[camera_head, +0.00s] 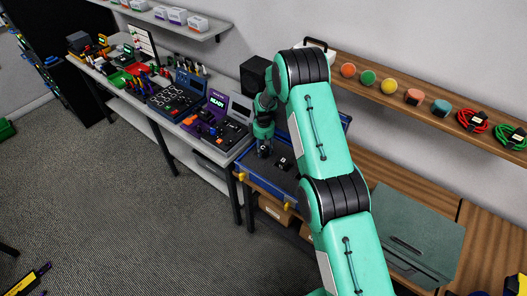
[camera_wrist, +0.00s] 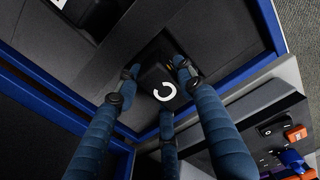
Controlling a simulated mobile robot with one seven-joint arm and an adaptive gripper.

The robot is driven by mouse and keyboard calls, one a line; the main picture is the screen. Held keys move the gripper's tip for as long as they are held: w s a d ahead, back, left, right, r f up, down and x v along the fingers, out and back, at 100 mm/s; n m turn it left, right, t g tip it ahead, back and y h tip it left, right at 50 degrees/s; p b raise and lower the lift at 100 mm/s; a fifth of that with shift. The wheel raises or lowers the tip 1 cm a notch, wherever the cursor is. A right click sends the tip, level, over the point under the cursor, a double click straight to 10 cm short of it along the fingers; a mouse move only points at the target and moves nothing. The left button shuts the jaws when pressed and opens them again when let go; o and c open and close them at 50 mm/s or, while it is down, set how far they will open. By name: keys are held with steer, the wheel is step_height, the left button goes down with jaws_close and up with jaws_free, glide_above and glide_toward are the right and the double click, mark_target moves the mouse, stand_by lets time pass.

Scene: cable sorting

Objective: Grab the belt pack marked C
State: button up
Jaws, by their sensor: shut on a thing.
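The belt pack marked C (camera_wrist: 153,77) is a small black box with a white letter C on its face. It sits between the fingers of my gripper (camera_wrist: 158,88) in the wrist view. The blue fingers with dark tips are shut on it from its sides. Below it is the dark floor of a blue-edged tray; I cannot tell whether the pack touches that floor.
The tray's blue rim (camera_wrist: 271,27) runs close beside my gripper. A bench (camera_head: 224,154) with panels and tools stands to the left. A shelf (camera_head: 425,94) with colored rolls and coiled cables runs along the wall. A grey-green case (camera_head: 415,225) lies at right.

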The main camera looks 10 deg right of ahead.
step_height(320, 180, up, 2)
steer(key=shift+r, duration=0.25)
steer(key=shift+s+r, duration=0.2)
steer(key=shift+r, duration=0.05)
steer(key=s, duration=0.5)
steer(key=s+d+r+b, duration=0.1)
steer(key=s, duration=0.9)
steer(key=shift+s+d+r+b, duration=0.15)
steer(key=shift+s+d+b, duration=0.1)
steer(key=shift+d+b, duration=0.1)
